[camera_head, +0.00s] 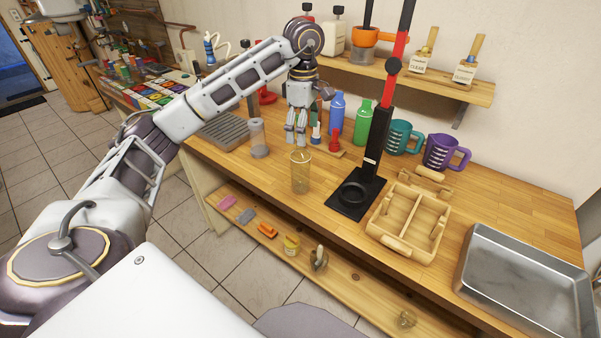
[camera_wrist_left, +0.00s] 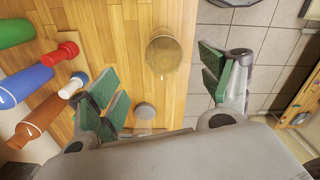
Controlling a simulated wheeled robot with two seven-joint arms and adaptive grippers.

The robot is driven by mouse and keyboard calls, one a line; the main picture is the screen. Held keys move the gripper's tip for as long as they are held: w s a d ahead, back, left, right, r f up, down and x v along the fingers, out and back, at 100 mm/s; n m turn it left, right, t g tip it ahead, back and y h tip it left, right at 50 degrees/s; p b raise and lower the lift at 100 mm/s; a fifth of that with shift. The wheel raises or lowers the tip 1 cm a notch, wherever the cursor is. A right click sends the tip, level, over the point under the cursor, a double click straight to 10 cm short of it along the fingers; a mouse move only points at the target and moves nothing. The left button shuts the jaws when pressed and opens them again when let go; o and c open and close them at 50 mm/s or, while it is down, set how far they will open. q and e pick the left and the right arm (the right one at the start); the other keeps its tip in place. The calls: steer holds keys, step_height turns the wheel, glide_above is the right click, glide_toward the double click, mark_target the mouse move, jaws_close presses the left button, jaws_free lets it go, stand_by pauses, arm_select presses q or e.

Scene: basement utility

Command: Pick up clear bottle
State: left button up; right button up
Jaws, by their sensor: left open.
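The clear bottle (camera_head: 258,142) is a small see-through cylinder standing upright near the counter's front left. In the left wrist view its round grey top (camera_wrist_left: 145,111) shows low in the picture, between the finger bases. My left gripper (camera_head: 296,138) is above the counter, to the right of the bottle in the head view, and points down. Its green-padded fingers (camera_wrist_left: 165,80) are spread wide with nothing held between them. My right gripper is not in view.
A clear yellowish cup (camera_head: 300,174) stands at the counter's front edge, near the gripper. A black-and-red press (camera_head: 358,190), wooden caddy (camera_head: 412,222) and metal tray (camera_head: 522,285) fill the right.

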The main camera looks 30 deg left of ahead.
mark_target(301, 155)
arm_select(q)
steer(key=shift+f, duration=3.05)
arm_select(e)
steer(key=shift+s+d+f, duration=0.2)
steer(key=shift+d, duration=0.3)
arm_select(q)
steer(key=shift+f, duration=0.1)
steer(key=shift+s+a+f, duration=0.1)
steer(key=shift+s+f, duration=0.05)
steer(key=shift+f, duration=0.45)
steer(key=shift+s+f, duration=0.1)
steer(key=shift+f, duration=1.85)
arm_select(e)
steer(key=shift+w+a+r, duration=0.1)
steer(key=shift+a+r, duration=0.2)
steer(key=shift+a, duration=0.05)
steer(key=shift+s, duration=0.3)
